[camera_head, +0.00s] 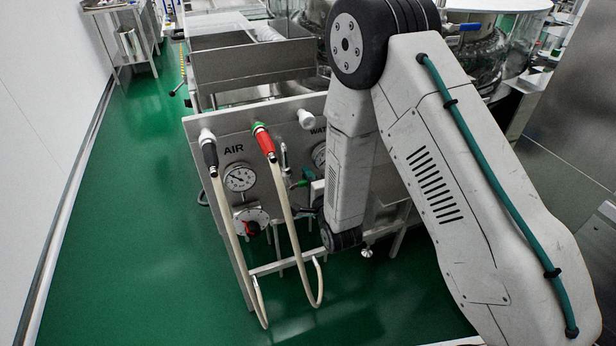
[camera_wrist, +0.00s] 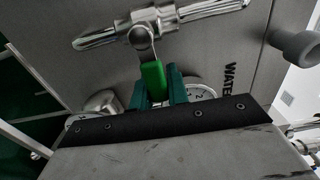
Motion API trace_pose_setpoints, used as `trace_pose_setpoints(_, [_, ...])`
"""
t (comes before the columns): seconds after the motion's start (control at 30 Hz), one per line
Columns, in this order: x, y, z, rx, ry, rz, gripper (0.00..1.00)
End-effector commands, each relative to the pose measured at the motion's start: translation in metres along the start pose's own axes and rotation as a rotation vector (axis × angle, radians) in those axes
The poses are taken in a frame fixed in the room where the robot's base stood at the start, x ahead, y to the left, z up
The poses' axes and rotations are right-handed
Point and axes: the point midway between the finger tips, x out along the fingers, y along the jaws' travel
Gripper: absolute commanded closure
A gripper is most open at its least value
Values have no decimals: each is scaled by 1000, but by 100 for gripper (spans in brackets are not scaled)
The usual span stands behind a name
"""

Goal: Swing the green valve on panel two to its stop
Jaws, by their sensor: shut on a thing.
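The green valve handle (camera_wrist: 152,80) hangs from a metal pivot on the grey panel in the wrist view, beside the WATER label (camera_wrist: 231,79). My gripper (camera_wrist: 156,84) has its two teal fingers on either side of the handle and is shut on it. In the head view the panel (camera_head: 222,131) carries AIR and WATER labels. My gripper (camera_head: 304,178) shows there as a small green patch at the panel, left of my arm. My arm hides most of the WATER side, and the handle's angle is hard to judge there.
Two pale hoses, one with a black grip (camera_head: 208,146) and one with a red grip (camera_head: 264,141), hang left of my gripper. The AIR gauge (camera_head: 240,178) and a round knob (camera_head: 251,219) sit on the panel. Green floor (camera_head: 140,240) is clear at left.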

Motion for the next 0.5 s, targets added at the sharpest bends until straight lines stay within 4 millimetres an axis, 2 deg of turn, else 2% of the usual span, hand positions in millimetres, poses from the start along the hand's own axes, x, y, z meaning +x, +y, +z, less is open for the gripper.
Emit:
trace_pose_setpoints(0.37, [-1,2,0,5,0,4,100])
trace_pose_setpoints(0.4, [-1,2,0,4,0,4,78])
trace_pose_setpoints(0.47, [-1,2,0,4,0,4,62])
trace_pose_setpoints(0.5, [-1,2,0,4,0,4,62])
